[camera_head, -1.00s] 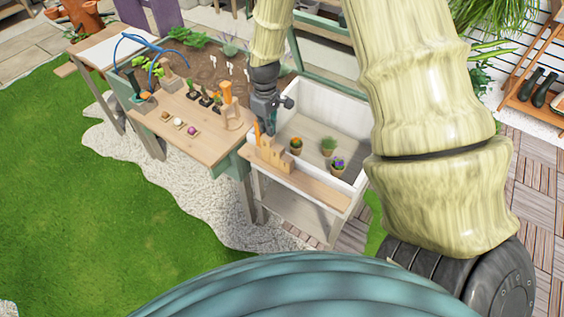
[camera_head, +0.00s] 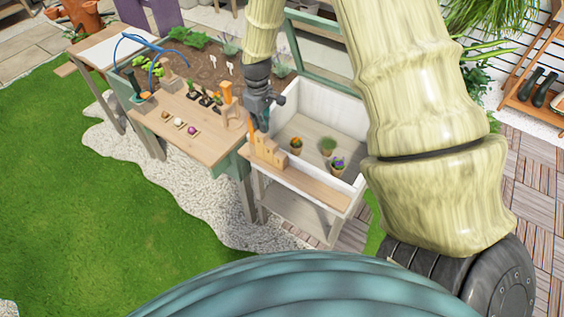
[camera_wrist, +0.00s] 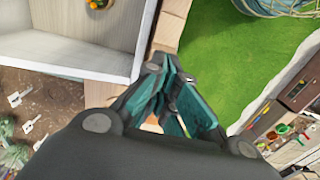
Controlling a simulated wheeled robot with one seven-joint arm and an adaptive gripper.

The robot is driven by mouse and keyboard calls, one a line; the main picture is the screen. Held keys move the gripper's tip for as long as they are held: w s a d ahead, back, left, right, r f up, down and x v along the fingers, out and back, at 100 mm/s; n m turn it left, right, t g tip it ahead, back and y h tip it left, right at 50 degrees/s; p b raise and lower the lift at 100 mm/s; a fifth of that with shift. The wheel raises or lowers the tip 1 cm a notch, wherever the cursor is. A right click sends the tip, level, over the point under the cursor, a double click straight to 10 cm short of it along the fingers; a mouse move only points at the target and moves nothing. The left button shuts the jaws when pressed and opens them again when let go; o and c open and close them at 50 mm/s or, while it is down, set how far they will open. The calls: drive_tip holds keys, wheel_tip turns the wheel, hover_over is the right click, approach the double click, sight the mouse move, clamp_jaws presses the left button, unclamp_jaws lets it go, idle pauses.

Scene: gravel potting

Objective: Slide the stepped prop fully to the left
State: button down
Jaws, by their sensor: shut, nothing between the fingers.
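The stepped prop (camera_head: 270,154) is a pale wooden block with steps going down to the right. It sits at the left end of the wooden front ledge (camera_head: 315,190) of the white bin. An upright orange piece (camera_head: 251,129) shows at its left end. My gripper (camera_head: 264,127) points down just behind and above the prop, shut with nothing held; I cannot tell if it touches the prop. In the wrist view, my gripper's teal fingers (camera_wrist: 167,70) are close together over the ledge (camera_wrist: 174,22). The prop is mostly hidden there.
The white bin (camera_head: 345,115) holds several small potted plants (camera_head: 327,146). To the left is the wooden potting table (camera_head: 200,143) with tools, a small wooden stand (camera_head: 232,115) and soil behind. Grass lies in front.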

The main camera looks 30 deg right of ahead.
idle(0.3)
drive_tip(key=shift+s+d+p, duration=0.35)
drive_tip(key=shift+s, duration=0.5)
wheel_tip(320, 180, up, 8)
drive_tip(key=p, duration=0.5)
drive_tip(key=shift+p, duration=0.35)
idle(0.5)
